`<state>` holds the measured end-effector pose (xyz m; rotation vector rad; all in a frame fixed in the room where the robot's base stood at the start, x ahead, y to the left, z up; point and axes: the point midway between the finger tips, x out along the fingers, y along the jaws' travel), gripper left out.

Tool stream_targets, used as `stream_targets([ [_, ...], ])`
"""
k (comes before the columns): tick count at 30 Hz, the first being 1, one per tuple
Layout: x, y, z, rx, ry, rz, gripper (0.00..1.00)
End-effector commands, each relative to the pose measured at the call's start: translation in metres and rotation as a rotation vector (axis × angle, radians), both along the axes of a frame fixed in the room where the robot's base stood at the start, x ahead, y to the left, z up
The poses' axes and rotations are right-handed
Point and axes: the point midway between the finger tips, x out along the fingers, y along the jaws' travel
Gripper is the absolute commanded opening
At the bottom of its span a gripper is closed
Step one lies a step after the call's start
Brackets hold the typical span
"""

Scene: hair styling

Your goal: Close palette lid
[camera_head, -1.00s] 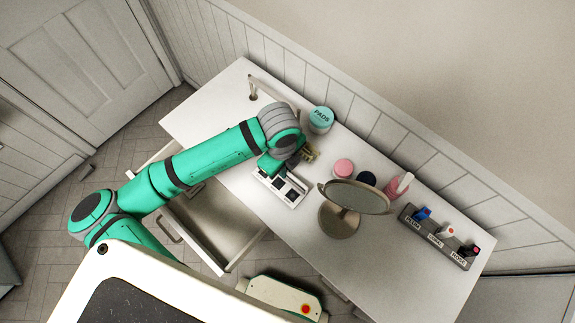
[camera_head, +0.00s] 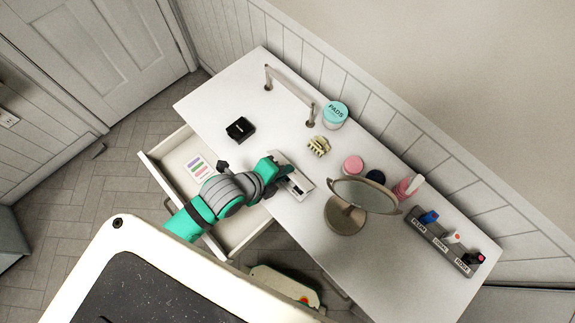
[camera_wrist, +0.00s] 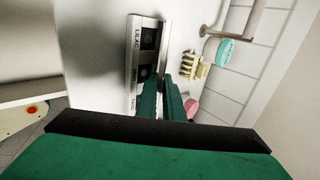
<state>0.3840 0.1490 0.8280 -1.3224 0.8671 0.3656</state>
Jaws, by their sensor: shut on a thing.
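The palette (camera_wrist: 133,65) is a pale case with dark pans and a label reading LILAC, on the desk in the wrist view. It also shows at the desk's front edge in the head view (camera_head: 298,187), partly hidden by my gripper. Its lid (camera_wrist: 166,45) is a thin panel that stands up along the palette's right side in the wrist view, so the pans are uncovered. My gripper (camera_wrist: 162,98) has its two green fingers on either side of the lid's near end, shut on it. In the head view my gripper (camera_head: 280,168) reaches in from the front.
An open drawer (camera_head: 238,237) with a colour-striped card (camera_head: 199,167) lies under my arm. On the desk are a black box (camera_head: 241,129), a beige claw clip (camera_head: 319,146), a PADS jar (camera_head: 335,115), a pink jar (camera_head: 353,165), a round mirror (camera_head: 362,195) and a labelled rack (camera_head: 440,243).

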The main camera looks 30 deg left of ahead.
Motion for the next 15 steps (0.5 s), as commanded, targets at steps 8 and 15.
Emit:
stream_targets([
  [8, -0.009, 0.004, -0.009, -0.06, -0.163, 0.002, 0.0],
  [15, -0.014, 0.005, -0.017, -0.111, -0.303, -0.004, 0.0],
])
